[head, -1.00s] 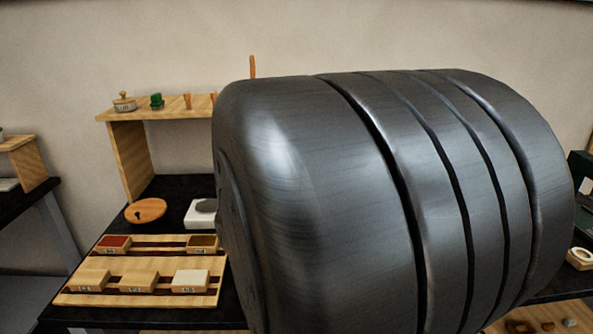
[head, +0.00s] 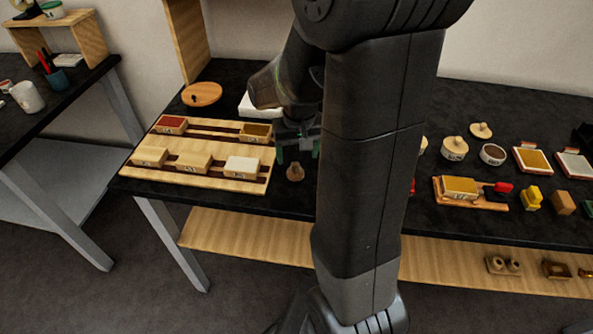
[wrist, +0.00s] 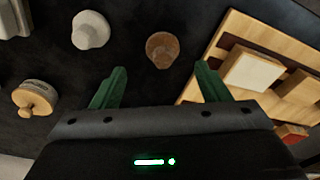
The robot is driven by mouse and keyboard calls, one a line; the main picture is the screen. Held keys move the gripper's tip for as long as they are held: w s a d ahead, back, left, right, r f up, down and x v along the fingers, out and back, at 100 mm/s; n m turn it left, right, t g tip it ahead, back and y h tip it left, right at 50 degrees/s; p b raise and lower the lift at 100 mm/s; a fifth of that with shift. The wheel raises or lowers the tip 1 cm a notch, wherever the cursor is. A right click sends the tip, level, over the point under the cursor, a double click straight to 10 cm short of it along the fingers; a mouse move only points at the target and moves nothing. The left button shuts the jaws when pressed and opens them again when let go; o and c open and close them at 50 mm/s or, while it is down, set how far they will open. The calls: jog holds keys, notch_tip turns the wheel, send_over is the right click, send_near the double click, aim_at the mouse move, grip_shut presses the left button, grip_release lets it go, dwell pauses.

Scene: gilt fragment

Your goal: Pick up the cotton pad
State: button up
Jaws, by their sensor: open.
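I cannot surely tell which thing is the cotton pad. A small brown round piece (head: 295,173) stands on the black table just below my gripper (head: 298,152). In the wrist view this brown piece (wrist: 162,48) shows ahead of and between the green fingertips (wrist: 162,74), apart from them. A pale, rounded, knob-like piece (wrist: 90,30) stands to its left there; my arm seems to hide it in the head view. My gripper is open, with nothing between its fingers, and points down over the table.
A wooden rack (head: 205,176) with several labelled boxes, one white-topped (head: 242,165), lies left of my gripper. A wooden disc (head: 202,94) and a white block (head: 258,107) lie behind. Lidded jars (head: 455,148) and a yellow-topped box (head: 460,188) stand to the right.

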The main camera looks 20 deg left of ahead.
aim_at(296, 164)
jog(key=shift+w+a+f, duration=0.1)
jog(key=shift+a+f, duration=0.05)
jog(key=shift+f, duration=0.9)
jog(key=shift+w+a+f, duration=0.1)
jog(key=shift+f, duration=0.95)
jog(key=shift+w+a+f, duration=0.1)
jog(key=shift+a+f, duration=0.05)
jog(key=shift+f, duration=0.9)
jog(key=shift+s, duration=0.1)
jog(key=c, duration=1)
